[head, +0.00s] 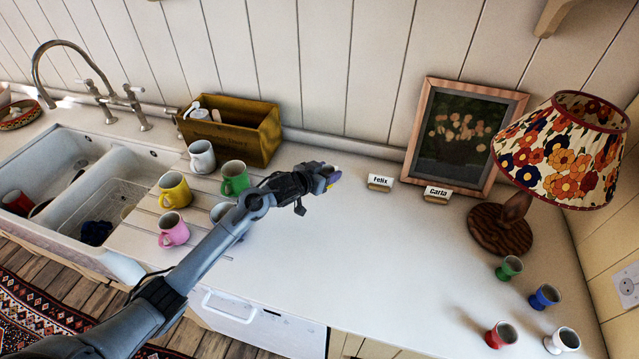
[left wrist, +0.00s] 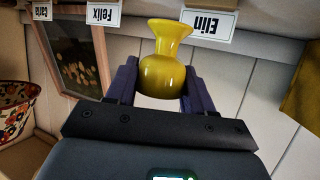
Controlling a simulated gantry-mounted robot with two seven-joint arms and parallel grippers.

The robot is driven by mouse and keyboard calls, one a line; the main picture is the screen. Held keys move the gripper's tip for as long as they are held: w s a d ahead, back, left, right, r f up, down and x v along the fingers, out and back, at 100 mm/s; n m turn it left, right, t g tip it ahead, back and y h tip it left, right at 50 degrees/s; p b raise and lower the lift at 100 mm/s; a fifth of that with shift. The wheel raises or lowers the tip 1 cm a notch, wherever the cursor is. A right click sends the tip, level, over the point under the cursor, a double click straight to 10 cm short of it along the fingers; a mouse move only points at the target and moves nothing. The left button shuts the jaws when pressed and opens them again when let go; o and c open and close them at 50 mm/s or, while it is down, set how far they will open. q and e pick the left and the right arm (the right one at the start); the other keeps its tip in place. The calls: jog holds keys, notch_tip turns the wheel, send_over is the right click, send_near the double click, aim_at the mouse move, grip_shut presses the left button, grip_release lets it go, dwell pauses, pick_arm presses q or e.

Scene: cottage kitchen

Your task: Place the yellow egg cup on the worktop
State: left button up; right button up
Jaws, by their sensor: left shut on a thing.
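The yellow egg cup (left wrist: 163,68) is between the fingers of my left gripper (left wrist: 163,85) in the left wrist view; its flared end points toward the upside-down name cards. In the head view my left gripper (head: 331,177) is over the white worktop (head: 370,265), left of the Felix card, and mostly hides the cup. I cannot tell whether the cup touches the worktop. The Elin card (left wrist: 208,25) is beside the cup in the left wrist view; my gripper hides it in the head view. My right gripper is out of view.
The Felix card (head: 380,183) and Carla card (head: 438,194) stand before a framed picture (head: 462,135). A lamp (head: 503,228) and green, blue, red and white egg cups (head: 510,268) are at right. Several mugs (head: 174,190) stand by the sink at left. The worktop's middle is clear.

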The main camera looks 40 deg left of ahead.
pick_arm(q)
jog(key=a, duration=0.1)
jog(key=a+f, duration=0.1)
jog(key=shift+s+a+f, duration=0.2)
jog(key=shift+a+f, duration=0.1)
jog(key=shift+a, duration=0.1)
jog(key=shift+f+b, duration=0.35)
jog(key=shift+f, duration=1.6)
jog(key=shift+f, duration=0.1)
jog(key=o, duration=1.1)
jog(key=shift+f, duration=0.1)
jog(key=shift+c, duration=0.2)
jog(key=shift+s+r, duration=0.45)
jog(key=shift+s, duration=0.05)
jog(key=p+v, duration=0.2)
jog(key=v, duration=0.7)
jog(key=shift+s, duration=0.2)
jog(key=shift+v, duration=0.75)
